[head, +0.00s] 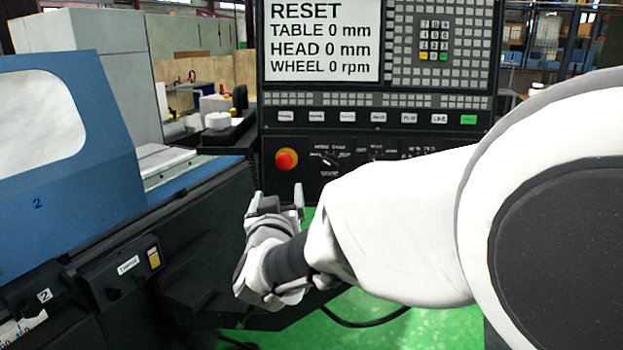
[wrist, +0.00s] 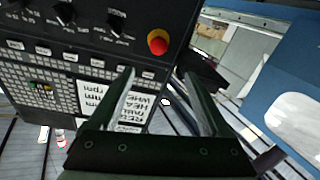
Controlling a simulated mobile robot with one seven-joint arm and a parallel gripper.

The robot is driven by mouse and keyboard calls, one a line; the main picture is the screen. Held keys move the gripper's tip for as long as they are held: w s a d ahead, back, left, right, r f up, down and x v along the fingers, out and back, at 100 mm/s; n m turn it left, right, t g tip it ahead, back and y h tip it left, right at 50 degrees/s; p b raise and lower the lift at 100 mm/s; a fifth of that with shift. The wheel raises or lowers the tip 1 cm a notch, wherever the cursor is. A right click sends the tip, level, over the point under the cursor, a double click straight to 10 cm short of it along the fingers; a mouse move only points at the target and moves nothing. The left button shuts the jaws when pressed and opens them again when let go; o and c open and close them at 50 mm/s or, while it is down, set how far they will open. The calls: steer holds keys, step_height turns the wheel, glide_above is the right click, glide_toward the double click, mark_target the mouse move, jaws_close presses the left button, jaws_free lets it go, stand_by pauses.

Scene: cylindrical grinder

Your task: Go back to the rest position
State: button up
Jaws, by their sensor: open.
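My gripper (head: 276,196) is in the middle of the head view, in front of the lower part of the control panel (head: 379,101). Its two fingers point up and stand apart, with nothing between them. In the wrist view my gripper (wrist: 158,88) also shows two separated fingers over the panel, which appears upside down. The panel's screen (head: 323,40) reads RESET, TABLE 0 mm, HEAD 0 mm, WHEEL 0 rpm. A red emergency button (head: 286,159) sits just above the gripper in the head view.
The blue grinder cover (head: 60,170) with a window stands at the left. A dark machine front (head: 200,250) with a small yellow switch (head: 154,258) runs below it. Green floor (head: 400,330) shows below the arm, with a black cable on it.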

steer(key=s+d+r+g+y+p, duration=0.3)
steer(key=s+d+r+g+p, duration=0.15)
steer(key=s+d, duration=0.4)
steer(key=s+d+f+m+g+h+p, duration=0.3)
steer(key=s+d+g, duration=0.4)
steer(key=s+d, duration=0.7)
steer(key=s+h, duration=0.1)
steer(key=s, duration=0.3)
steer(key=shift+s+d+f, duration=0.25)
steer(key=shift+s+f, duration=0.05)
steer(key=shift+f, duration=0.05)
steer(key=shift+g, duration=0.25)
